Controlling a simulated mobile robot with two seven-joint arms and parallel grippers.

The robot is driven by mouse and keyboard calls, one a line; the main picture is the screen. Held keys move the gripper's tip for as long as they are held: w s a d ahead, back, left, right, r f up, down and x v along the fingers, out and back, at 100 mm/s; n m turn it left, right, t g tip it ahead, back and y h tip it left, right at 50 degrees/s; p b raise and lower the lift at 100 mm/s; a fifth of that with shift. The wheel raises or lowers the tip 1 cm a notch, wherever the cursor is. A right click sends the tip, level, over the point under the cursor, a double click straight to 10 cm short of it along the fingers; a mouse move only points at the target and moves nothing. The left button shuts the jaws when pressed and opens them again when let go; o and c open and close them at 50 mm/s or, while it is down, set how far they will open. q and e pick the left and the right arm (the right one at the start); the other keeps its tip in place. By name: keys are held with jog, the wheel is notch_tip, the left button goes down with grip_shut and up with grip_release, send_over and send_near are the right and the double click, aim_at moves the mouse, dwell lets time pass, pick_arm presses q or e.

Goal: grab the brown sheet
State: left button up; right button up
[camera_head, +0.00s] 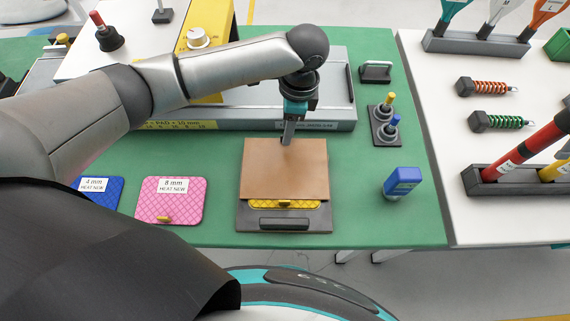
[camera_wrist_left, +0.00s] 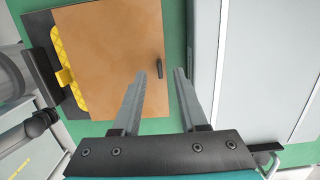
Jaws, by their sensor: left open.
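The brown sheet (camera_head: 285,165) lies flat over a yellow pad on a dark tray (camera_head: 243,217) at the middle front of the green table. In the left wrist view the brown sheet (camera_wrist_left: 115,50) fills the upper left, with a small dark tab (camera_wrist_left: 158,66) near its right edge. My left gripper (camera_head: 287,138) is above the sheet's far edge in the head view. In the left wrist view its two fingers (camera_wrist_left: 160,75) are apart with nothing between them; one finger overlaps the sheet and the other is past its edge. My right gripper is not in view.
A pink pad (camera_head: 170,207) and a blue pad (camera_head: 104,188) lie left of the tray. A blue bottle (camera_head: 402,182) stands to the right. A long grey machine bed (camera_head: 330,116) runs behind the sheet. Open green table lies between tray and bottle.

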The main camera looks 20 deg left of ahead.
pick_arm(q)
jog(key=f, duration=0.2)
jog(key=shift+a+f, duration=0.2)
jog(key=shift+f, duration=0.1)
grip_shut()
dwell(0.3)
